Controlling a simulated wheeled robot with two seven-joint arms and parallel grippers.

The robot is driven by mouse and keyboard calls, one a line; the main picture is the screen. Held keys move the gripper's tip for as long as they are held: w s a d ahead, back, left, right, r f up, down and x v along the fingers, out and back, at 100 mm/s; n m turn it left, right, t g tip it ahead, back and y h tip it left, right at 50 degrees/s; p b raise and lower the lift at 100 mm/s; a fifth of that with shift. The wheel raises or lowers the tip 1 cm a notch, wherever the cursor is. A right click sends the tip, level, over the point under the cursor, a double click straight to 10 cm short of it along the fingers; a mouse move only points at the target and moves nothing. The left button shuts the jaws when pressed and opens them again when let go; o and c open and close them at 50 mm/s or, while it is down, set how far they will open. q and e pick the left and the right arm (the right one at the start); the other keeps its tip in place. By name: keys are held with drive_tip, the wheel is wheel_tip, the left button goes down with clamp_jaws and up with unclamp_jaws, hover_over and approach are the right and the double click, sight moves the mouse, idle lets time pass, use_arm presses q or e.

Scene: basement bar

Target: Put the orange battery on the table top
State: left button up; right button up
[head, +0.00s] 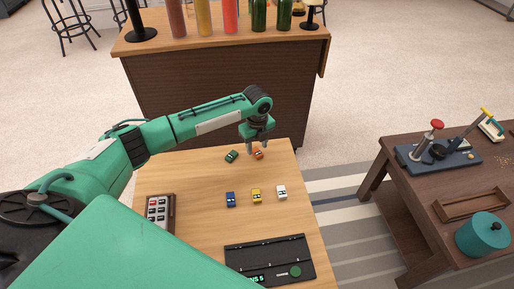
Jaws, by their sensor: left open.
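The orange battery (259,154) is a small orange piece near the far edge of the wooden table top (190,183). My left gripper (256,150) points down over it, with its fingers open and at or just above the battery. The fingers cover part of the battery, and I cannot tell whether they touch it. My right gripper is out of view.
A green battery (232,156) lies just left of the orange one. Blue (230,199), yellow (256,195) and white (281,192) batteries stand in a row nearer. A black device (270,258) and a compartment tray (160,214) are on the table. A bar counter stands behind.

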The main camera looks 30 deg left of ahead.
sight(257, 152)
use_arm(q)
wheel_tip(257, 152, up, 10)
drive_tip(key=p, duration=0.1)
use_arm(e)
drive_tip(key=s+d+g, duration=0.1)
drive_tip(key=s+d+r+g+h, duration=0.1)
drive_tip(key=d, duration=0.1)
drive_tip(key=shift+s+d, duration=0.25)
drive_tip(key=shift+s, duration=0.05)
